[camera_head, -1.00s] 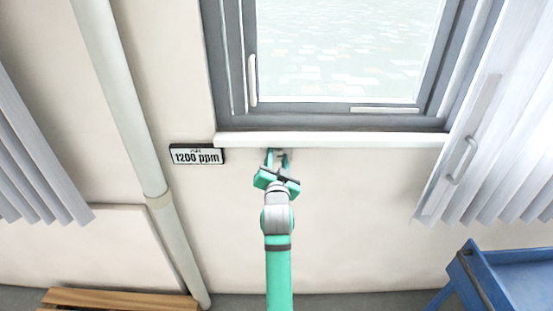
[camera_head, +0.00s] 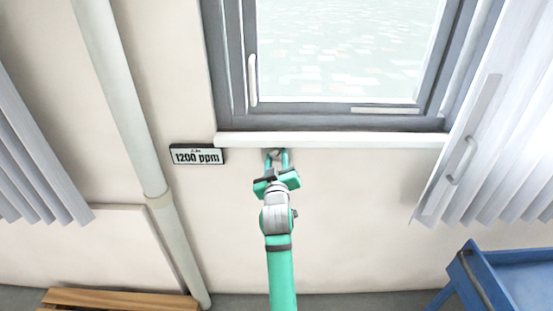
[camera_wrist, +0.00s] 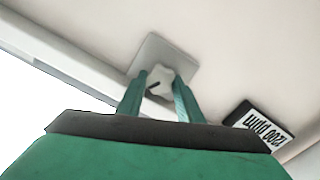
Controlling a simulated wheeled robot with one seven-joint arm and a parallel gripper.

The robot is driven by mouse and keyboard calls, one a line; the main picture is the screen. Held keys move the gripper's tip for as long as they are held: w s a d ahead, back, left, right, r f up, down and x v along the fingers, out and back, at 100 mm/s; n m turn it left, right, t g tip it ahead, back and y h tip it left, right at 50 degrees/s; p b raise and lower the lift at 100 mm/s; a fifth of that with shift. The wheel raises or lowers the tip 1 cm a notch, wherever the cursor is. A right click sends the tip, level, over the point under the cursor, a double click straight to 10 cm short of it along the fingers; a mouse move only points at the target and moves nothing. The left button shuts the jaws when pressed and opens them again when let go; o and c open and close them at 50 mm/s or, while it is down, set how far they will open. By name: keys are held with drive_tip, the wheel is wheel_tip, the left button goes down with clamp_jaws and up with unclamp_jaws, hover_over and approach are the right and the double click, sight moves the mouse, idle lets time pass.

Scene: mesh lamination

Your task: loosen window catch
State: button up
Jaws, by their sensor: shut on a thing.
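The window catch is a pale lobed knob (camera_wrist: 160,80) with a dark mark, on a square light plate (camera_wrist: 152,52) on the wall, seen in the wrist view. My gripper (camera_wrist: 160,97) has its two green fingers on either side of the knob and is shut on it. In the head view my gripper (camera_head: 277,154) is just below the white window sill (camera_head: 330,139), and the knob is mostly hidden between the fingers. The grey-framed window (camera_head: 345,117) above has a white handle (camera_head: 253,79) on its left side.
A display reading 1200 ppm (camera_head: 197,155) is on the wall left of my gripper. A pale pipe (camera_head: 126,105) runs down farther left. Blinds (camera_head: 505,140) hang at the right, above a blue cart (camera_head: 510,275). A wooden bench (camera_head: 120,299) is at lower left.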

drive_tip(key=shift+n, duration=2.2)
drive_tip(key=o, duration=0.8)
drive_tip(key=shift+s, duration=0.1)
